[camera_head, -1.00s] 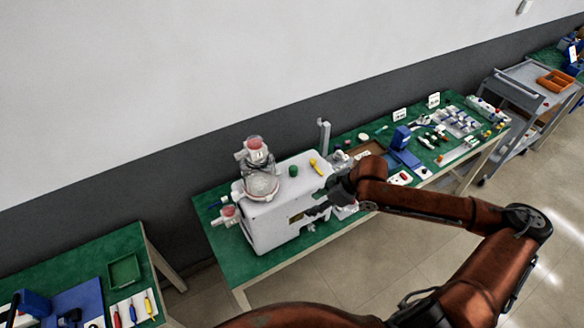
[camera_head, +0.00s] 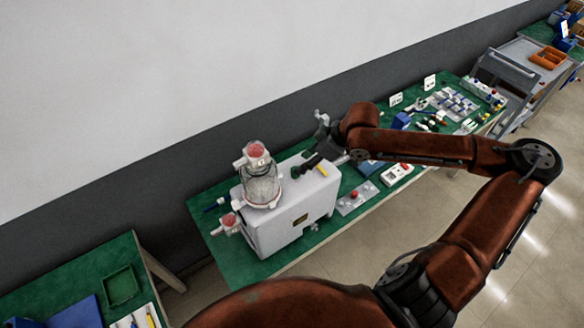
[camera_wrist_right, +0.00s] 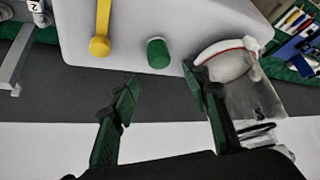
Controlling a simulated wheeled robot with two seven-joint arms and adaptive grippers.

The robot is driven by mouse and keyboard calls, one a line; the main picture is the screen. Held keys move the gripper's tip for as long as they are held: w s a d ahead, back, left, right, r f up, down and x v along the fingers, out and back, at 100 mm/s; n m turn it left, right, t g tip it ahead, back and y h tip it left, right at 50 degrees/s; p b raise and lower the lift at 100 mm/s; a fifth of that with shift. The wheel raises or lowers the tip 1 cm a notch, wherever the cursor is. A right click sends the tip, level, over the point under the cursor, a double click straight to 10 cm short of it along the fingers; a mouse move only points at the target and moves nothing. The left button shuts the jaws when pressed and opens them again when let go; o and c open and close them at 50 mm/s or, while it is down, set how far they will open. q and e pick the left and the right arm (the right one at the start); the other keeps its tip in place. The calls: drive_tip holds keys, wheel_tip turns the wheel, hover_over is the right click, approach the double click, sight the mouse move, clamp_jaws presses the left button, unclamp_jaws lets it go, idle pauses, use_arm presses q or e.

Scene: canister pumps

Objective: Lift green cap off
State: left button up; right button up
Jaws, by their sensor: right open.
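The green cap (camera_wrist_right: 158,53) sits on top of the white pump housing (camera_wrist_right: 130,20), between the yellow handle and the clear canister in the right wrist view. In the head view the cap (camera_head: 295,172) is a small dark shape partly hidden by the gripper. My right gripper (camera_wrist_right: 162,88) is open, with dark green fingers spread to either side of the cap's line. The cap is ahead of the fingertips, not between them. In the head view this gripper (camera_head: 309,164) hovers over the housing's top, close to the cap. My left gripper is not in view.
A clear canister with a red-topped lid (camera_head: 261,185) stands on the housing just left of the cap. A yellow handle (camera_wrist_right: 99,46) lies on the cap's other side. A grey upright post (camera_head: 321,125) stands behind. Small parts crowd the green table (camera_head: 222,255) to the right.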

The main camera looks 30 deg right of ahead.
drive_tip(key=shift+w+a+f, duration=0.1)
drive_tip(key=shift+f, duration=0.6)
drive_tip(key=shift+w+a+f, duration=0.1)
drive_tip(key=shift+f, duration=0.2)
drive_tip(key=shift+x, duration=2.2)
drive_tip(key=c, duration=0.7)
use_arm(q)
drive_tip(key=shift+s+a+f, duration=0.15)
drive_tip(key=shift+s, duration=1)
use_arm(e)
drive_tip(key=shift+c, duration=1)
